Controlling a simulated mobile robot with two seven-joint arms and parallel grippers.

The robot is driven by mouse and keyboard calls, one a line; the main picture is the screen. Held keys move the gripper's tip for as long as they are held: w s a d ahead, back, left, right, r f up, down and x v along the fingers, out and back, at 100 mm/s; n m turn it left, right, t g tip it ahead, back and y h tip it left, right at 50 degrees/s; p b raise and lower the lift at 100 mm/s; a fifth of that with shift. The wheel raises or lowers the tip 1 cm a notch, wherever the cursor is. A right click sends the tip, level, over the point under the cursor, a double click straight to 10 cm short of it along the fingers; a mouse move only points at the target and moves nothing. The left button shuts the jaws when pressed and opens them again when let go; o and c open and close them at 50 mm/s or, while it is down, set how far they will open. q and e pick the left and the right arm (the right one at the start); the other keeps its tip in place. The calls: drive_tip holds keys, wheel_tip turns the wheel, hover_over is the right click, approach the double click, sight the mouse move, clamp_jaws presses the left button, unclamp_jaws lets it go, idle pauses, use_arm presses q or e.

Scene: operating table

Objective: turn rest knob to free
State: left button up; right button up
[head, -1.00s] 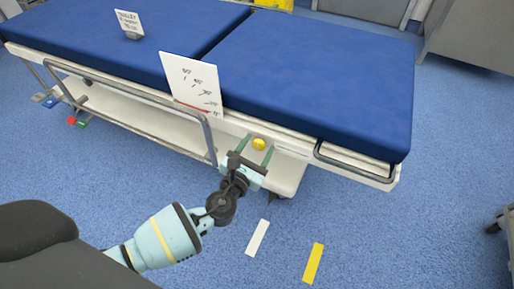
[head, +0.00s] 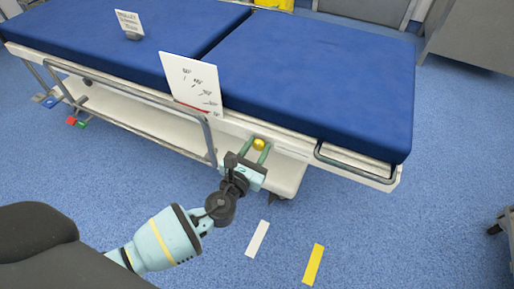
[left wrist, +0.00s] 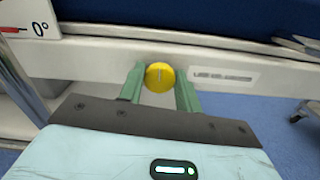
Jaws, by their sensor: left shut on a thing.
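The rest knob is a round yellow knob (head: 259,144) on the white side rail of the operating table (head: 310,80), below the right blue mattress section. It also shows in the left wrist view (left wrist: 160,77), with a pale line across its face running close to upright. My left gripper (head: 259,152) has its two green fingers on either side of the knob and is shut on it. In the left wrist view the fingers (left wrist: 160,84) touch or nearly touch the knob's left and right edges. My right gripper is not in view.
A white angle card (head: 190,85) stands on the table edge left of the knob. A label (left wrist: 223,76) sits right of the knob. Grey rails (head: 355,165) flank it. Coloured pedals (head: 75,122) are at far left. The floor in front is clear, with white and yellow strips.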

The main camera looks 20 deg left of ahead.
use_arm(q)
drive_tip(key=shift+n, duration=0.7)
drive_tip(key=n+b, duration=0.1)
drive_tip(key=n, duration=0.1)
drive_tip(key=shift+f+n, duration=0.1)
drive_tip(key=shift+n, duration=0.3)
drive_tip(key=n+b, duration=0.1)
drive_tip(key=n, duration=0.4)
drive_tip(key=shift+a+b, duration=0.1)
drive_tip(key=shift+b, duration=0.2)
drive_tip(key=n, duration=0.4)
drive_tip(key=shift+b, duration=0.3)
drive_tip(key=n, duration=0.2)
drive_tip(key=shift+a+n, duration=0.1)
drive_tip(key=shift+n, duration=0.7)
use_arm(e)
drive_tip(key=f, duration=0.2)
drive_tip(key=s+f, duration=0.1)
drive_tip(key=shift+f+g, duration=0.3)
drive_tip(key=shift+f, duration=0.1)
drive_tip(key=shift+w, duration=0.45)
